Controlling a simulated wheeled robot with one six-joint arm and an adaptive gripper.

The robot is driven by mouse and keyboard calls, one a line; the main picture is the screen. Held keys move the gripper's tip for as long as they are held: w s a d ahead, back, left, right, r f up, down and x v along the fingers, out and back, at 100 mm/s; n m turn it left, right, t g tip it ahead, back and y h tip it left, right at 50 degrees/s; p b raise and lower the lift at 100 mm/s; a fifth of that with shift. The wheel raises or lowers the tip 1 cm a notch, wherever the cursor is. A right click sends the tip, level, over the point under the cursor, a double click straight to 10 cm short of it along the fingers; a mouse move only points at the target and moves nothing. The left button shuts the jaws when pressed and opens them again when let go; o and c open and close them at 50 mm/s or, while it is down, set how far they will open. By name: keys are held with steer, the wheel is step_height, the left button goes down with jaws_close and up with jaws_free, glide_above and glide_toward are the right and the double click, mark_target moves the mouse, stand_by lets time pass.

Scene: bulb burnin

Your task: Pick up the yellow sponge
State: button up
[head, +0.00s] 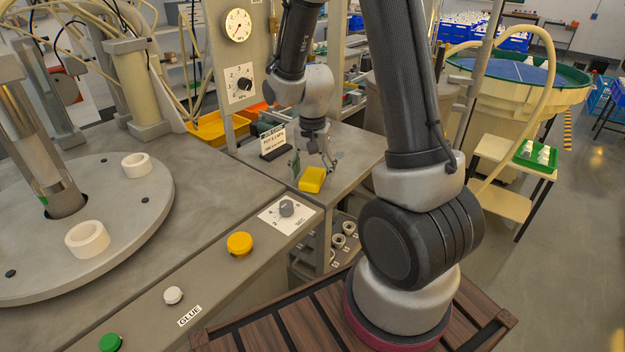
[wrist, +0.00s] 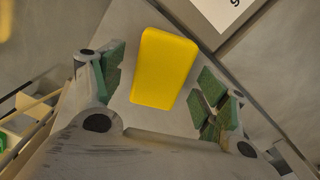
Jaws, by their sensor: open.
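The yellow sponge (head: 312,179) lies on the grey bench top near its edge. It shows in the wrist view (wrist: 164,69) as a rounded yellow block, slightly tilted in the picture, beyond the space between my fingers. My gripper (head: 313,165) is above and close to the sponge in the head view. In the wrist view its green-padded fingers (wrist: 160,95) are wide apart, one on each side of the sponge, with a gap on both sides. Nothing is held. The exact height of the fingertips above the bench is hard to tell.
A small sign on a dark stand (head: 272,142) stands just left of the sponge. A panel with dials (head: 238,60) rises behind it, with a yellow-orange bin (head: 208,130) at its base. A grey console with a yellow button (head: 239,243) is in front.

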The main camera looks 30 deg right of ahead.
mark_target(312, 174)
steer(key=shift+c, duration=0.2)
steer(key=c, duration=1)
step_height(312, 174, up, 10)
steer(key=shift+r, duration=0.1)
